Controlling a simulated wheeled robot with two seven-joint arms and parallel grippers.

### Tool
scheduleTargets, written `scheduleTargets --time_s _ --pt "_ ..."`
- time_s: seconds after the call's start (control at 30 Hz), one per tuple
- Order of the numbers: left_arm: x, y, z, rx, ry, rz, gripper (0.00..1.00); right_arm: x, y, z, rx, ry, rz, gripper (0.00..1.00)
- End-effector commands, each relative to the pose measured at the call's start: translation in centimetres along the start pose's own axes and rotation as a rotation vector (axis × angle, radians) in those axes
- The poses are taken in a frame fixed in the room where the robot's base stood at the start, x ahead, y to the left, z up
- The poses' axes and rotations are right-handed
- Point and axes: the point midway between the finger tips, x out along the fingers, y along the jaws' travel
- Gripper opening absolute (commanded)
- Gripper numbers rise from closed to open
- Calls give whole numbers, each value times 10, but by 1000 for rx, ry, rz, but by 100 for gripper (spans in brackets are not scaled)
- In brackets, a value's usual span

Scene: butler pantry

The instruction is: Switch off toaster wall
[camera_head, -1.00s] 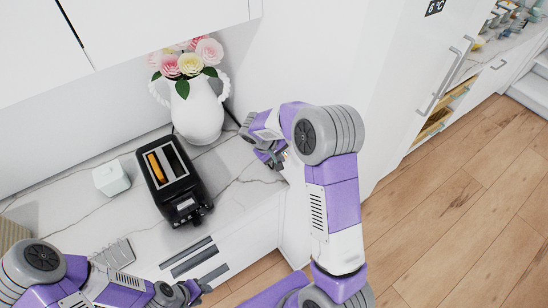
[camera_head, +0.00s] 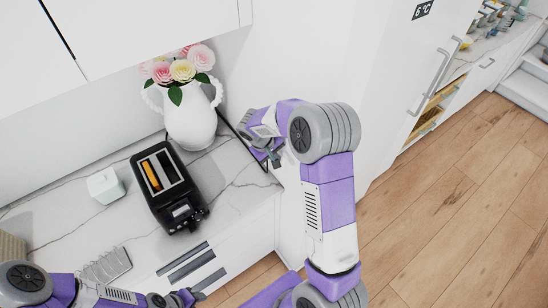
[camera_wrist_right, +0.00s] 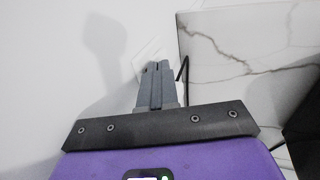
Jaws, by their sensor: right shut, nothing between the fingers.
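A black toaster (camera_head: 168,190) with orange-brown bread in one slot stands on the marble counter. A pale plate (camera_wrist_right: 147,57), apparently the wall switch, shows on the white wall in the right wrist view. The shut, empty fingers of my right gripper (camera_wrist_right: 154,68) partly cover it; I cannot tell whether they touch it or what position it is in. In the head view my right gripper (camera_head: 275,160) is by the wall at the counter's right end, and the plate is hidden. My left gripper (camera_head: 190,296) is low, in front of the counter drawers; its fingers are too small to read.
A white vase (camera_head: 191,116) with flowers stands behind the toaster. A thin black line, perhaps a cord (camera_wrist_right: 183,68), runs beside my right fingers. A small white box (camera_head: 105,185) and a wire rack (camera_head: 107,265) are on the counter. The wooden floor at right is clear.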

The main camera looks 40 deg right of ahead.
Motion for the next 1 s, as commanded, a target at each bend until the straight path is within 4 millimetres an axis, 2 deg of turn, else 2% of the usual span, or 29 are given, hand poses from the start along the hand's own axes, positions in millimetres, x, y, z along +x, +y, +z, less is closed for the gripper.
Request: scheduleTargets --time_s 0.23,0.4,0.7,0.83,1.0 --pt "3 -1 0 0 0 0 43 -3 -9 0 -2 1 -1 0" --pt "11 -4 0 0 0 0 43 -17 -36 0 -2 3 -1 0" --pt "11 -4 0 0 0 0 43 -85 -24 0 5 4 -1 0" --pt "11 -4 0 0 0 0 43 -104 -20 0 3 2 0 0" --pt "11 -4 0 0 0 0 43 -115 -19 1 3 0 -1 0"
